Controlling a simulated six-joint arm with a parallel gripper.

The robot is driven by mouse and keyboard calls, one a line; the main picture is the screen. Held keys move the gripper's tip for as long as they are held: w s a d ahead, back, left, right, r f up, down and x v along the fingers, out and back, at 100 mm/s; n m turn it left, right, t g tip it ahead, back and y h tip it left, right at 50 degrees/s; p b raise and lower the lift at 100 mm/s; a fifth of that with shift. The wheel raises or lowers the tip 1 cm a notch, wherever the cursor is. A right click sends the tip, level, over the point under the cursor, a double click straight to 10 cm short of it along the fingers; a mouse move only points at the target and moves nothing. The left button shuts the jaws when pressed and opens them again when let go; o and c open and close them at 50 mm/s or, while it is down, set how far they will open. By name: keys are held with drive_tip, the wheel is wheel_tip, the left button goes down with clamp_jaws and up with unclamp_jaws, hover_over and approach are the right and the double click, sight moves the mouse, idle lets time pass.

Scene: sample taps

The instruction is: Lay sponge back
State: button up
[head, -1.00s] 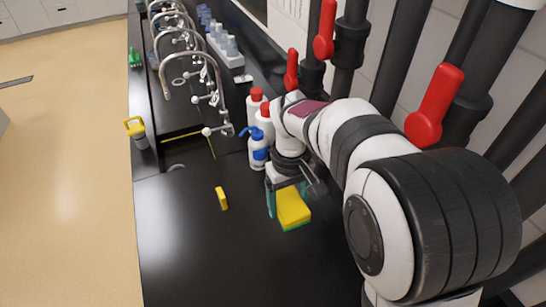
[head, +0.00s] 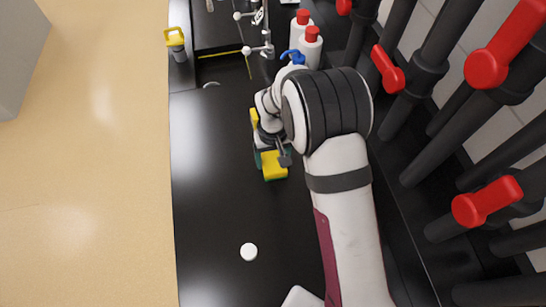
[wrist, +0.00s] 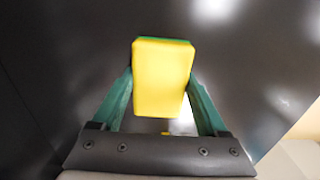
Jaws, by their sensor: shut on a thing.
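The sponge (head: 274,166) is yellow with a green layer and is held over the black counter in the head view. It also shows in the wrist view (wrist: 163,78), between the two green fingers. My gripper (wrist: 162,88) is shut on it, one finger against each side. I cannot tell how high the sponge is above the counter.
A small yellow object (head: 254,117) on the counter is partly hidden behind my gripper. A white round disc (head: 249,252) lies nearer. White bottles with red caps (head: 310,47) and a blue-topped bottle (head: 294,57) stand behind. Red-handled pipes (head: 487,202) line the right. The counter's left part is clear.

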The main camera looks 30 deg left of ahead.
sight(274, 159)
drive_tip(key=o, duration=1.2)
wheel_tip(274, 159, up, 12)
drive_tip(key=d+r+m, duration=0.3)
drive_tip(key=d+r, duration=0.3)
drive_tip(key=d, duration=0.3)
drive_tip(key=s+d+r+m+y, duration=0.1)
drive_tip(key=s+d+r+m, duration=0.15)
drive_tip(key=d, duration=0.45)
drive_tip(key=s+d+r+m, duration=0.2)
drive_tip(key=s+d+m, duration=0.2)
drive_tip(key=d, duration=0.2)
drive_tip(key=s+d+m, duration=0.1)
drive_tip(key=s+d, duration=0.1)
drive_tip(key=s, duration=0.1)
drive_tip(key=s+d+m, duration=0.2)
drive_tip(key=s, duration=0.2)
drive_tip(key=s+d+f+m, duration=0.1)
drive_tip(key=s+d+m, duration=0.1)
drive_tip(key=s, duration=0.1)
drive_tip(key=shift+s+d+y, duration=0.1)
drive_tip(key=shift+s+y, duration=0.3)
